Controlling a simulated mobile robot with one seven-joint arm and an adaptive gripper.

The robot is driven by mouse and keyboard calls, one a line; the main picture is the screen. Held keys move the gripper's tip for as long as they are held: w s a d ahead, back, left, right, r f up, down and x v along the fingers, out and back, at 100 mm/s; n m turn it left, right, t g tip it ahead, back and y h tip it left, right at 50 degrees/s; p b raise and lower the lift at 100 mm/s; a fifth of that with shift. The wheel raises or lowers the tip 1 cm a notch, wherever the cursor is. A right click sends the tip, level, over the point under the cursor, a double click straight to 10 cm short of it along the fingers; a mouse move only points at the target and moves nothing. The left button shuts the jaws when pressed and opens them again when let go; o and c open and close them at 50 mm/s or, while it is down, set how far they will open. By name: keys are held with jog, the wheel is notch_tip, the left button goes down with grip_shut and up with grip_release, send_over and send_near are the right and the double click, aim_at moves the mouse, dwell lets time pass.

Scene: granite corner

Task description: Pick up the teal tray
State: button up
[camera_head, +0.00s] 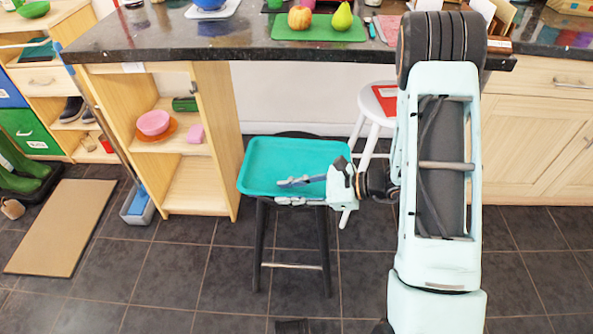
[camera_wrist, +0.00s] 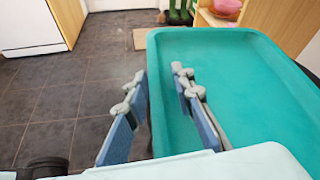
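The teal tray (camera_head: 262,165) sits flat on a dark stool (camera_head: 260,240) in front of the counter. It also fills the right half of the wrist view (camera_wrist: 245,80). My gripper (camera_head: 283,193) reaches in from the right along the tray's near edge. One finger is over the inside of the tray and the other is outside, in front of the rim. In the wrist view my gripper (camera_wrist: 157,78) is open, with the tray's rim between its two fingers. A gap shows between the outer finger and the rim. Contact of the inner finger cannot be told.
A wooden shelf unit (camera_head: 190,185) with a pink bowl (camera_head: 153,122) stands left of the tray. A white stool (camera_head: 372,105) is behind it on the right. The dark counter (camera_head: 230,40) runs along the back. The tiled floor in front is mostly clear.

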jog(key=shift+f, duration=0.1)
jog(key=shift+c, duration=0.5)
grip_shut()
jog(key=shift+r, duration=0.5)
notch_tip(320, 180, up, 2)
jog(key=shift+w+r+p, duration=0.1)
jog(key=shift+r+p, duration=0.05)
jog(key=shift+p, duration=0.4)
jog(key=s+a+r+p, duration=0.2)
jog(key=s+r+p, duration=0.4)
jog(key=s+r, duration=0.3)
jog(key=s, duration=0.3)
jog(key=shift+r, duration=0.3)
